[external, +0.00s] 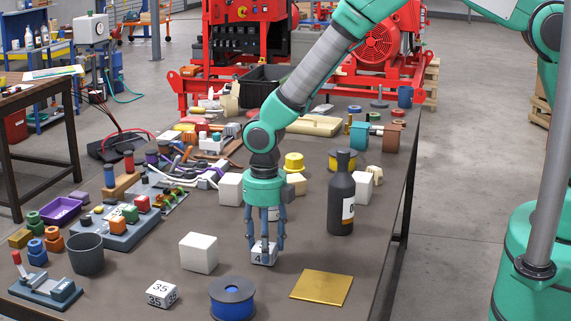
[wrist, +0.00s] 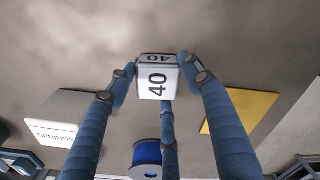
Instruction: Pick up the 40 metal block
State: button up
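The 40 metal block (external: 264,254) is a small pale cube with black "40" marks, at the front middle of the table. In the wrist view the block (wrist: 158,82) sits between my fingertips, with "40" on two faces. My gripper (external: 265,243) points straight down with its blue fingers around the block. In the wrist view my gripper (wrist: 157,68) has fingertips against the block's left and right sides, and a third finger reaches it from below. I cannot tell whether the block touches the table.
A white cube (external: 198,253) and a block marked 35 (external: 161,294) stand to the left. A blue spool (external: 233,300) is in front, a brass plate (external: 321,287) to the right. A dark bottle (external: 341,200) stands behind right. Many parts crowd the table's left and back.

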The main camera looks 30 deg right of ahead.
jog(key=c, duration=0.6)
jog(key=shift+r, duration=0.7)
notch_tip(320, 180, up, 2)
jog(key=shift+r+p, duration=0.2)
jog(key=shift+p, duration=0.2)
jog(key=s+d, duration=0.3)
jog(key=s+d+p, duration=0.1)
jog(key=s+d, duration=0.3)
jog(key=s+d+r, duration=0.1)
jog(key=s+d, duration=0.3)
jog(key=shift+s+d+r, duration=0.1)
jog(key=shift+s+d, duration=0.05)
jog(key=shift+d, duration=0.05)
